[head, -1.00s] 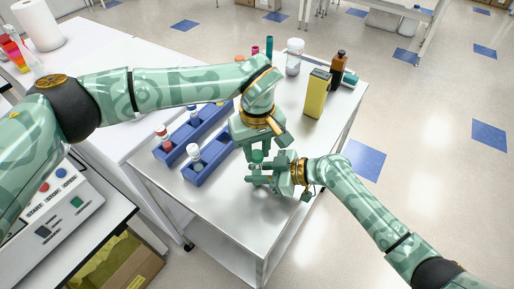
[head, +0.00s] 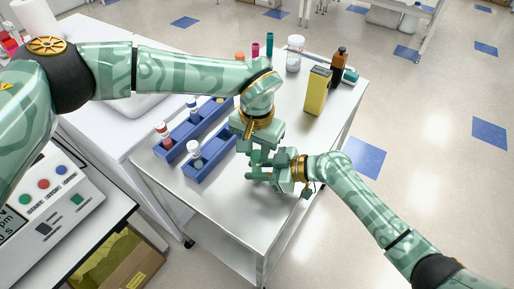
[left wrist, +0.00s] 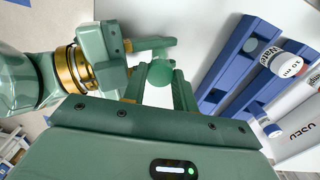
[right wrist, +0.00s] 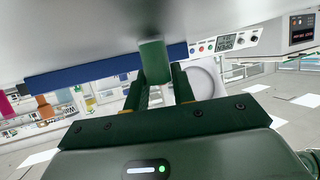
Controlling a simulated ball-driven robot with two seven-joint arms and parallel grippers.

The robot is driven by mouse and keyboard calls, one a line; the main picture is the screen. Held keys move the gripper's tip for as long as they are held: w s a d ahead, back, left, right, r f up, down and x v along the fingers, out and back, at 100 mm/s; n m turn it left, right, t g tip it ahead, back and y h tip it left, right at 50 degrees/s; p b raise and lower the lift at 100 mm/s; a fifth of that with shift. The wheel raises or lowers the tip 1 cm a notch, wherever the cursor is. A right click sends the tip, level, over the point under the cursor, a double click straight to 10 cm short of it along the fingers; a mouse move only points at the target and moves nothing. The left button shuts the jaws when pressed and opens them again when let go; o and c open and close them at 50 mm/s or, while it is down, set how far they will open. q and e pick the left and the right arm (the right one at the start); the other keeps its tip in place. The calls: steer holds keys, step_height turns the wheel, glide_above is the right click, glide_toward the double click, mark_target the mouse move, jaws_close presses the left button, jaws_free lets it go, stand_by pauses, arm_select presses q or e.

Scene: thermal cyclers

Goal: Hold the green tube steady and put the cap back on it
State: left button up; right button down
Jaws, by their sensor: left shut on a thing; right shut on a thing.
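My left gripper (head: 257,155) points down from above over the cart top. It is shut on the cap, whose round green top (left wrist: 160,72) shows between its fingers in the left wrist view. My right gripper (head: 258,173) comes in from the right, just below the left one, and is shut on the green tube. In the right wrist view, the green tube (right wrist: 153,62) shows as a short cylinder between the fingertips. In the head view the grippers largely hide both parts. I cannot tell whether the cap touches the tube.
Blue racks (head: 212,165) with capped tubes stand left of the grippers on the white cart (head: 225,215). A yellow box (head: 317,92), a brown bottle (head: 338,66) and a white jar (head: 294,53) stand at the back. The cart's front area is clear.

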arm_select(q)
steer(key=m, duration=0.2)
steer(key=shift+m, duration=0.4)
steer(key=o, duration=0.9)
steer(key=shift+o, duration=0.2)
steer(key=shift+c, duration=0.4)
